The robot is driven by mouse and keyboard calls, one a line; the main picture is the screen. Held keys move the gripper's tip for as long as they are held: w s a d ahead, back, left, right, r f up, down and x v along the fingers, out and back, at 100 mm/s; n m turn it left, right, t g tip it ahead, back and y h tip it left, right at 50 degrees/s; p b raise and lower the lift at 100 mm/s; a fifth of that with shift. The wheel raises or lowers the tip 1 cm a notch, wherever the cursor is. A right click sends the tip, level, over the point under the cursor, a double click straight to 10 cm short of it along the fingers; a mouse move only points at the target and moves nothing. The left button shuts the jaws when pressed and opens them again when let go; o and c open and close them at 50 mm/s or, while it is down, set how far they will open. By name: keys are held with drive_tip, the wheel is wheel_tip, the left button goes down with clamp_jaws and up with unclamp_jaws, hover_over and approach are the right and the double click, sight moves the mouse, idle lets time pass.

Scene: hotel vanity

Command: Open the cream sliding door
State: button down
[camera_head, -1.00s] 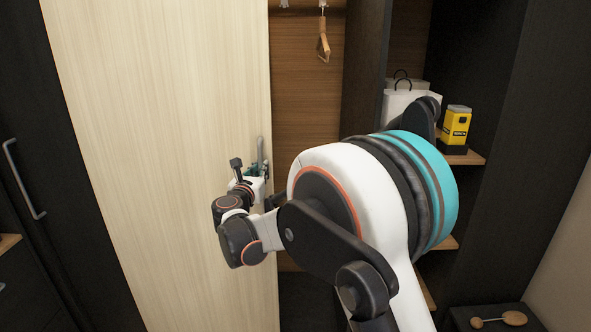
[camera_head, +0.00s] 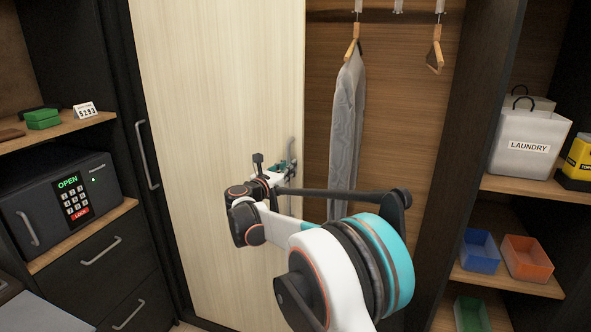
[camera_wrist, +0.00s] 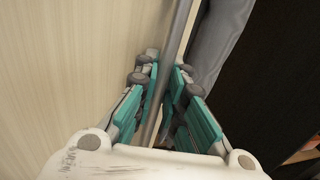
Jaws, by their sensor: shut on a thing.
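The cream sliding door (camera_head: 205,110) stands upright at the left centre of the head view. It covers the left part of the closet, and the closet is open to its right. A grey vertical bar handle (camera_head: 291,151) is near the door's right edge. My gripper (camera_head: 287,168) is at that handle. In the wrist view, the teal finger pads of my gripper (camera_wrist: 165,88) are on both sides of the grey handle bar (camera_wrist: 178,35), shut on it.
A grey garment (camera_head: 346,125) hangs right of the door. A bare wooden hanger (camera_head: 436,55) is farther right. Shelves at right hold a white laundry bag (camera_head: 528,140), a blue bin (camera_head: 479,252) and an orange bin (camera_head: 526,259). A black safe (camera_head: 60,205) sits at left.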

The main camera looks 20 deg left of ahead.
drive_tip(key=c, duration=1.7)
unclamp_jaws()
drive_tip(key=shift+o, duration=0.2)
drive_tip(key=s+a, duration=0.2)
drive_tip(key=s, duration=0.9)
drive_tip(key=shift+s+a, duration=0.2)
drive_tip(key=shift+s, duration=0.2)
